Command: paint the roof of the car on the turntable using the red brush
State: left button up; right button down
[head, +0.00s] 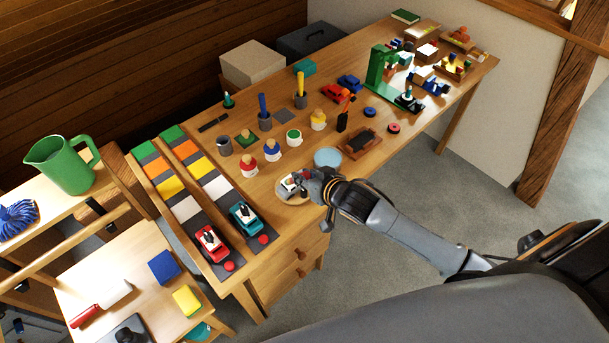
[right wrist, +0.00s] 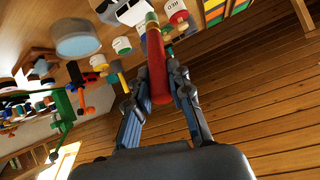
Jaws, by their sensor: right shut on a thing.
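My right gripper (head: 314,180) is shut on the red brush (right wrist: 156,68), whose red handle stands between the two fingers in the right wrist view. The gripper is beside a small white car (head: 290,184) on a round wooden turntable (head: 291,202) near the table's front edge. The car also shows at the top of the right wrist view (right wrist: 122,10), close to the brush's far end. The bristles are hard to make out, so I cannot tell whether they touch the roof. My left gripper is not in view.
Paint pots with red (head: 249,163), blue (head: 272,150) and green (head: 293,137) markings stand behind the turntable. A pale blue round dish (head: 327,157) is just beyond the gripper. Red (head: 212,243) and teal (head: 244,218) toy cars sit on tracks at the left.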

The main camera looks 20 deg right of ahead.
dwell(0.3)
jog(key=shift+f+b, duration=0.4)
jog(key=shift+f, duration=0.3)
